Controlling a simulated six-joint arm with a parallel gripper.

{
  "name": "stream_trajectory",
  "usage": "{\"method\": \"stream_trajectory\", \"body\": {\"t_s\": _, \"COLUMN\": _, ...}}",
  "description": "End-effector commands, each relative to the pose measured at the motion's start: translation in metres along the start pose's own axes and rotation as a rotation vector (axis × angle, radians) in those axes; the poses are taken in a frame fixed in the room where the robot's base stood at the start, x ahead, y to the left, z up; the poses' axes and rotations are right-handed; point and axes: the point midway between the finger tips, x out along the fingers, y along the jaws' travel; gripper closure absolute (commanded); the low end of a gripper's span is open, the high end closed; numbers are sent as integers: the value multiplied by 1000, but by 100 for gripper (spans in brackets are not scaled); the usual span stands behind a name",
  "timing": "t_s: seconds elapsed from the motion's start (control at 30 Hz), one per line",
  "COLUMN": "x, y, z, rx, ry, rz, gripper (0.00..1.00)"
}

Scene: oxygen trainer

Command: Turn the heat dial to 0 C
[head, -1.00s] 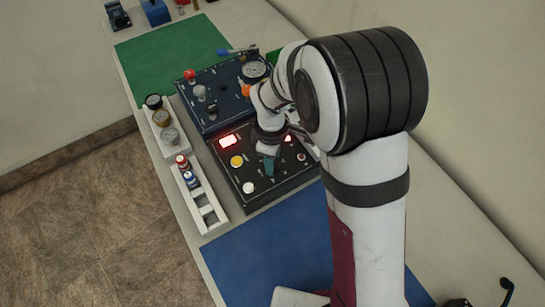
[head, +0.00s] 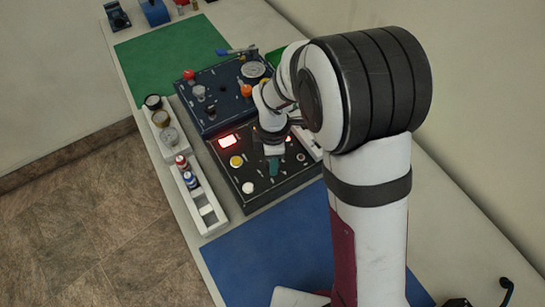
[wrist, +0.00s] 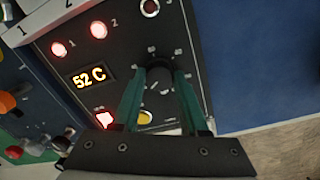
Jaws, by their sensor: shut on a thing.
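The heat dial (wrist: 158,72) is a dark round knob on a black panel (wrist: 120,60), with small scale marks around it. An orange display (wrist: 90,77) beside it reads 52 C in the wrist view. My gripper (wrist: 159,80) has its two teal fingers on either side of the dial and is shut on it. In the head view, my gripper (head: 273,166) reaches down to the black panel, and my wrist and fingers hide the dial there.
The black panel also carries a yellow button (head: 236,161), a white knob (head: 248,187) and a glowing red patch (head: 228,141). A blue panel (head: 222,98) with knobs and a gauge stands behind. White racks (head: 203,207) line the left.

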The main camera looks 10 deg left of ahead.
Motion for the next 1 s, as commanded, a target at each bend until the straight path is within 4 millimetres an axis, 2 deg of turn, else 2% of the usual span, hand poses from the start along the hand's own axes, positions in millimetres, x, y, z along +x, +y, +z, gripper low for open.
{"method": "stream_trajectory", "body": {"t_s": 0.27, "x": -1, "y": 1, "z": -1, "rx": 0, "ry": 2, "rz": 4, "gripper": 100}}
{"method": "stream_trajectory", "body": {"t_s": 0.3, "x": -1, "y": 1, "z": -1, "rx": 0, "ry": 2, "rz": 4, "gripper": 52}}
{"method": "stream_trajectory", "body": {"t_s": 0.43, "x": -1, "y": 1, "z": -1, "rx": 0, "ry": 1, "rz": 3, "gripper": 28}}
{"method": "stream_trajectory", "body": {"t_s": 0.77, "x": -3, "y": 0, "z": 0, "rx": 1, "ry": 1, "rz": 1, "gripper": 27}}
{"method": "stream_trajectory", "body": {"t_s": 0.87, "x": -16, "y": 1, "z": -1, "rx": 2, "ry": 1, "rz": 4, "gripper": 27}}
{"method": "stream_trajectory", "body": {"t_s": 1.0, "x": -56, "y": 2, "z": -1, "rx": 2, "ry": 2, "rz": 8, "gripper": 27}}
